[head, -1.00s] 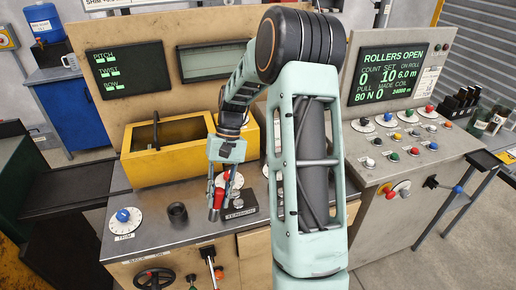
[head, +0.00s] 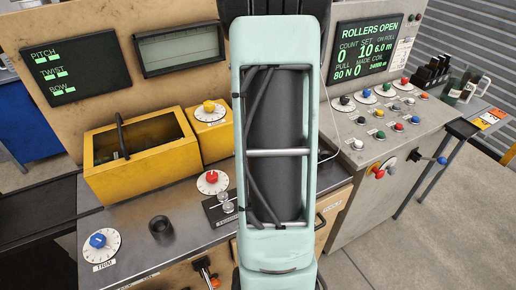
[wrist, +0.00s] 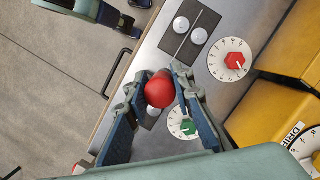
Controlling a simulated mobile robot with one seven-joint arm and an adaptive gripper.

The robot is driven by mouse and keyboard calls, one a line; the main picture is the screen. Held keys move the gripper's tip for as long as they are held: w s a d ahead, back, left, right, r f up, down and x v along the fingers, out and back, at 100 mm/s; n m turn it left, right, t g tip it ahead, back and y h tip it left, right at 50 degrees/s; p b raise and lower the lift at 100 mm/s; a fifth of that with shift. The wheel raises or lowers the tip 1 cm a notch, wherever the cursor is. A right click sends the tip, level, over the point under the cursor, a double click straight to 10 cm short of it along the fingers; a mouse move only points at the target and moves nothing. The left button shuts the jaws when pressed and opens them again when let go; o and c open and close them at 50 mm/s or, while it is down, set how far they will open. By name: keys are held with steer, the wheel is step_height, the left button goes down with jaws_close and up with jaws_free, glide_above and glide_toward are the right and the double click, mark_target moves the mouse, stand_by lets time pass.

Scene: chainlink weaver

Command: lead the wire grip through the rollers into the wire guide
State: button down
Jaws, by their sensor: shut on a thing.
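My gripper (wrist: 160,108) shows in the wrist view, its two dark blue fingers closed around a red ball (wrist: 160,88), which looks like the wire grip. It holds the ball above the steel worktop. In the head view my arm hides the gripper and the ball. Two round silver rollers stand side by side on a dark plate (wrist: 190,36), beyond the fingers in the wrist view; the plate also shows in the head view (head: 219,215), just left of my arm. A thin pale wire (head: 329,105) hangs right of my arm. I cannot make out the wire guide for certain.
A yellow open box (head: 140,175) stands behind. A green-knobbed dial (wrist: 187,128) is close to the fingers. The screen (head: 367,48) reads "ROLLERS OPEN".

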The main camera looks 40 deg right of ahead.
steer(key=w+a, duration=0.2)
steer(key=a, duration=0.7)
steer(key=w+a+r+b, duration=0.1)
steer(key=w+a, duration=0.2)
steer(key=a, duration=0.7)
steer(key=shift+w, duration=0.3)
stand_by(0.4)
steer(key=shift+a+f+b, duration=0.1)
steer(key=shift+b, duration=0.2)
